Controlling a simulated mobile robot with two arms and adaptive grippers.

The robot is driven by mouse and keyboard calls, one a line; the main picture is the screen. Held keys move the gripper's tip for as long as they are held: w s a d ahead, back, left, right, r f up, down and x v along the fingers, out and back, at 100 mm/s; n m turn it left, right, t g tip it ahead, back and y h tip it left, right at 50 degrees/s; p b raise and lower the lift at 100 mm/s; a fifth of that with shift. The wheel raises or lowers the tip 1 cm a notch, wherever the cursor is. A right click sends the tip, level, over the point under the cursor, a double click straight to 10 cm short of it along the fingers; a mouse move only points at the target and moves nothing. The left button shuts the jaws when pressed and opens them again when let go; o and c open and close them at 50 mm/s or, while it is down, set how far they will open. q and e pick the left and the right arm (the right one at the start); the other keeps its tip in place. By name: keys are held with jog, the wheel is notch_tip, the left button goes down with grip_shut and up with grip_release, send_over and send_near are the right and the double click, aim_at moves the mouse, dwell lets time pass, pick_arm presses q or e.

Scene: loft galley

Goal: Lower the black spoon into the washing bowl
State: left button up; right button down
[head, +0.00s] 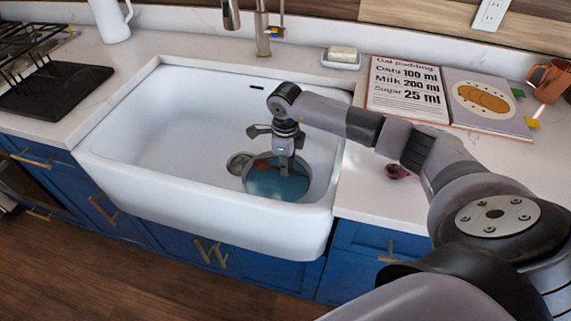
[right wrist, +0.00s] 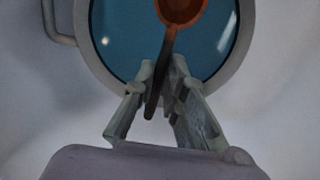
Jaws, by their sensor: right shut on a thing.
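The washing bowl (head: 275,186) sits in the sink, at its front right, and holds blue water. Its pale grey rim (right wrist: 246,35) and a side handle show in the right wrist view. My right gripper (head: 284,166) points down over the bowl. In the right wrist view its fingers (right wrist: 163,88) are shut on the dark handle of the spoon (right wrist: 169,45). The spoon's head looks reddish brown and lies over the water, cut off by the top edge. I cannot tell whether it touches the water. My left gripper is out of view.
The white sink (head: 190,115) has high walls; its left part is empty. The faucet (head: 263,30) stands behind it. An open recipe book (head: 408,90), a soap dish (head: 341,62), a small dark red item (head: 397,171) and a copper mug (head: 548,80) are on the counter.

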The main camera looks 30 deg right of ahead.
jog(key=shift+f+b, duration=2)
jog(key=shift+f, duration=0.65)
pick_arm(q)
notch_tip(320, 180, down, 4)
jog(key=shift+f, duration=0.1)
pick_arm(e)
jog(key=c, duration=1.6)
grip_release()
jog(key=shift+o, duration=0.2)
jog(key=shift+r, duration=0.15)
